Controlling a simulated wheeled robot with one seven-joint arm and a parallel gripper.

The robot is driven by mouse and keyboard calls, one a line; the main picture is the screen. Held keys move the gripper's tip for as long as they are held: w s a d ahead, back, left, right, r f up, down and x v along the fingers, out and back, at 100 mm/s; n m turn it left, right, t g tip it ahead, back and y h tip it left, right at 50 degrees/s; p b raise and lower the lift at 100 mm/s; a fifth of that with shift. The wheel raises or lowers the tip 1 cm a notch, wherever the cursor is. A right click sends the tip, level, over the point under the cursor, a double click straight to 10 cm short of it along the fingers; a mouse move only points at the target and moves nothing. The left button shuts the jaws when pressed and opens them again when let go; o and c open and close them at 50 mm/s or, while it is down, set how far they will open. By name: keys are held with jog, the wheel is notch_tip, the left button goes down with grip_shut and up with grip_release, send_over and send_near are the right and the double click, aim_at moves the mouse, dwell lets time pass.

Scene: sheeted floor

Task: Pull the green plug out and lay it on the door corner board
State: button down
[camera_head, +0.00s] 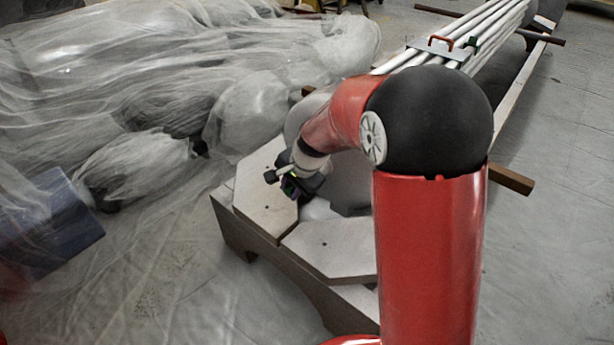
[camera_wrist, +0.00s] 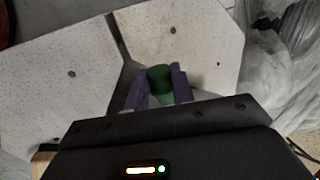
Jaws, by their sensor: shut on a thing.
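My gripper (camera_head: 291,187) is low over pale, speckled boards at the near end of a long wooden frame. In the wrist view its two purple fingers (camera_wrist: 159,91) are shut on the green plug (camera_wrist: 160,80), one on each side. The plug is a short, dark green, rounded piece. One pale board (camera_wrist: 195,45) lies under and beyond the plug, and another (camera_wrist: 70,75) lies to the left across a dark gap. The boards also show in the head view (camera_head: 335,250). I cannot tell whether the plug touches the board, or which board is the door corner board.
White pipes (camera_head: 495,22) run along the frame at the back, with a red handle (camera_head: 441,40) and a small green part across them. Plastic-sheeted heaps (camera_head: 150,85) fill the left, near a blue box (camera_head: 55,222). The floor at the right is clear.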

jog(key=shift+s+a+p, duration=0.4)
jog(key=shift+s+a, duration=0.9)
